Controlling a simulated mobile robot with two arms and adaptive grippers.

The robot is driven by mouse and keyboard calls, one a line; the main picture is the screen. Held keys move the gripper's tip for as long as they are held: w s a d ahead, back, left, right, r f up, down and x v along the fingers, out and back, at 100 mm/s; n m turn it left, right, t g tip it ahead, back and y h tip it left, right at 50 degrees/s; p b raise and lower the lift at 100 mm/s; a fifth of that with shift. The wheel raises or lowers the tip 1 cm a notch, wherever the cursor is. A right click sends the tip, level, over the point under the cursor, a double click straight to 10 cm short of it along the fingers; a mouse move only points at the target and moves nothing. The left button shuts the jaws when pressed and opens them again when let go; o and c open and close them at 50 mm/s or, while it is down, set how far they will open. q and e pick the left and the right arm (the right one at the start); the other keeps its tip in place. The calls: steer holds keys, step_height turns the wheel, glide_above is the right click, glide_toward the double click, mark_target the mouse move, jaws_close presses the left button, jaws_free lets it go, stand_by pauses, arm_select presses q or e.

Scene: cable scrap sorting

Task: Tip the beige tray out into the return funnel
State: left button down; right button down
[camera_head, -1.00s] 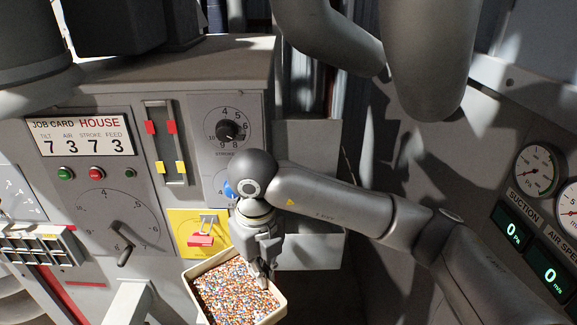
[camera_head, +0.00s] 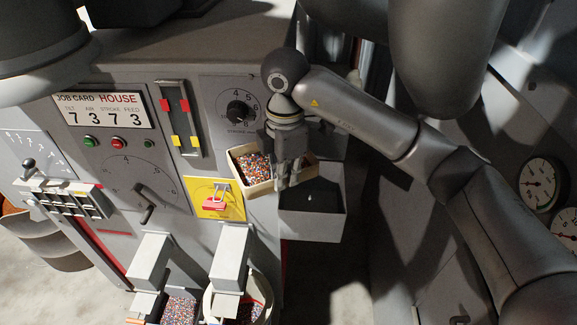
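The beige tray (camera_head: 306,170) is full of small multicoloured granules and is held up in front of the grey machine panel, beside the yellow switch plate. My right gripper (camera_head: 287,178) is over the tray with its fingers closed at the tray's near wall. The tray looks slightly tilted in the picture, and granules are still in its left part; its right part is hidden by the gripper. A grey open box (camera_head: 313,224) is just below and to the right of the tray; I cannot tell whether it is the return funnel. My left gripper is not in view.
The panel has dials, a red lever on a yellow plate (camera_head: 232,196), sliders and a job card display (camera_head: 103,109). Two white spouts (camera_head: 230,250) stand over containers of granules (camera_head: 180,310) at the bottom. Gauges (camera_head: 543,184) are at the right.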

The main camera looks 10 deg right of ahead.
mark_target(287, 186)
steer(key=shift+f+y, duration=1.1)
steer(key=shift+f, duration=0.5)
steer(key=shift+w, duration=0.1)
steer(key=shift+d+f+g+y+b, duration=0.1)
steer(key=shift+f+g+y+b, duration=0.1)
steer(key=shift+g+y+b, duration=0.15)
steer(key=shift+d+y, duration=0.1)
steer(key=shift+y, duration=0.25)
